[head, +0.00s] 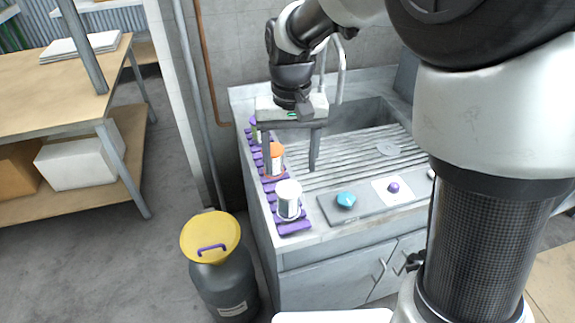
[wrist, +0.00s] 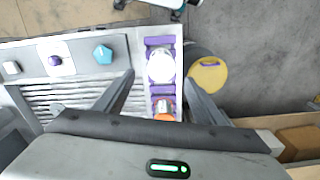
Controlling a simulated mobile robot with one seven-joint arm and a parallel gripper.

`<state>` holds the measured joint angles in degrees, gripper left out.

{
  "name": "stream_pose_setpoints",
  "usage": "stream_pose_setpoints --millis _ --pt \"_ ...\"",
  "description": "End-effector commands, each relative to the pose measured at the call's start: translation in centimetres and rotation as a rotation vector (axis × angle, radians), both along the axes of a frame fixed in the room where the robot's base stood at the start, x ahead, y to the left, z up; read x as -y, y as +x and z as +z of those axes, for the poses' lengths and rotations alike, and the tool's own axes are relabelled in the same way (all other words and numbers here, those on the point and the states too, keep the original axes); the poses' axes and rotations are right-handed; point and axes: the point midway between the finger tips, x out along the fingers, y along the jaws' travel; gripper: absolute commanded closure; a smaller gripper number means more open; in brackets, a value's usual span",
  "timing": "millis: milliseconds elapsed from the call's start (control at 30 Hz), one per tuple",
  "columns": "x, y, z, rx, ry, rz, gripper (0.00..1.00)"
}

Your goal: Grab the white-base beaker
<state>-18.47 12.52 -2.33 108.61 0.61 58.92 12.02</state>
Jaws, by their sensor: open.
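The white-base beaker (head: 288,200) stands upright on a purple slatted rack (head: 294,228) at the near end of the counter's left edge. Its upper part is white and its lower part greyish and glassy. In the wrist view the white beaker (wrist: 160,66) shows from above, ahead of the palm and between the lines of the two fingers. My gripper (head: 291,167) is open and empty, pointing down over the counter. It is above and farther back than the beaker, by the orange-topped beaker (head: 276,158), and apart from the white one.
A green-and-purple item (head: 256,131) stands at the rack's far end. A grey tray (head: 329,207) with a cyan knob (head: 346,200) and a purple knob (head: 393,187) lies right of the rack. A yellow-lidded bin (head: 212,238) stands left of the counter. The ribbed sink board (head: 350,157) is mostly clear.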

Motion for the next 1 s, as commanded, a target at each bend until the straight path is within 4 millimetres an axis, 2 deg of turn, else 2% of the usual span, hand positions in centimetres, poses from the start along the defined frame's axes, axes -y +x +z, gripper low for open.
stream_pose_setpoints --millis 33,200,467,700,833,1000 --pt "0.0 -0.1 -1.3 -0.006 -0.001 0.0 0.37" --pt "0.0 -0.1 -4.1 -0.002 -0.001 0.0 0.37" --pt "0.0 -0.1 -6.0 -0.002 -0.001 0.0 0.37" --pt "-0.3 -0.2 -9.6 -0.003 -0.002 0.0 0.37" --pt "-0.3 -0.1 -10.4 0.0 -0.001 0.0 0.37" --pt "-0.3 -0.1 -10.5 0.001 0.0 0.0 0.37"
